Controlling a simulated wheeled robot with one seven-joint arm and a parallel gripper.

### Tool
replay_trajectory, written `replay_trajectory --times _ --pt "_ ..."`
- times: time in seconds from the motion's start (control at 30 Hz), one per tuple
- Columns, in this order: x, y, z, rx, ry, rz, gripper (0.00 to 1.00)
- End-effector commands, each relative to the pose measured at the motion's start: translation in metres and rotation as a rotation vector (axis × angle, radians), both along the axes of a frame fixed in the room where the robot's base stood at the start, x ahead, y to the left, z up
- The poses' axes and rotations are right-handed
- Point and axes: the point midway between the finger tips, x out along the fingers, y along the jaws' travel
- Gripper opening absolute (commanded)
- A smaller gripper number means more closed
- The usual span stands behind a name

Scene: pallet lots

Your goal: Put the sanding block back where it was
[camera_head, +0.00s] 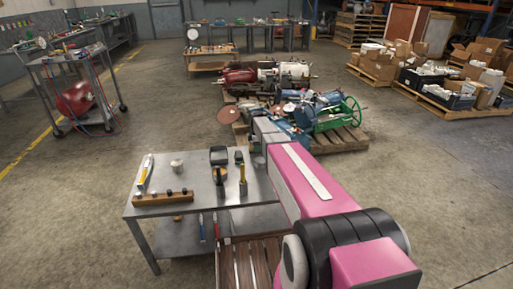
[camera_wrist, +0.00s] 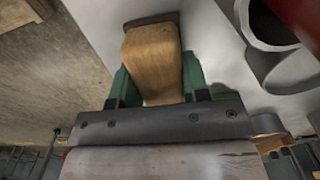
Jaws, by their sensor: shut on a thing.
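My gripper (camera_wrist: 156,84) shows in the wrist view with green fingers on both sides of a light wooden piece, and is shut on it. The piece has a dark edge at its far end; it appears to be the sanding block (camera_wrist: 152,55). Its lower part is hidden by the gripper body. In the head view my pink arm reaches toward the right side of the grey metal table (camera_head: 203,205), and the gripper is hidden there. Whether the block touches a surface I cannot tell.
On the table are a wooden rack (camera_head: 163,198) with dark knobs, a whitish cup (camera_head: 177,166), a yellow-and-white tool (camera_head: 146,170) and black-topped tools (camera_head: 219,158). A round grey container (camera_wrist: 292,70) is close at right in the wrist view. A pallet of machinery (camera_head: 340,138) stands behind.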

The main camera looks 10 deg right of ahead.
Motion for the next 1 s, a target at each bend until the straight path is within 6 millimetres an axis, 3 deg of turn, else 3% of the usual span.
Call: replay_trajectory --times 0.3,0.33,0.4,0.77,1.0 --pt "0.000 0.000 -0.002 0.000 0.000 0.000 0.23" --pt "0.000 0.000 -0.002 0.000 -0.001 0.000 0.49" --pt "0.000 0.000 -0.002 0.000 -0.001 0.000 0.68" --pt "0.000 0.000 0.002 0.000 -0.001 0.000 0.68" --pt "0.000 0.000 0.038 0.000 -0.003 0.000 0.68"
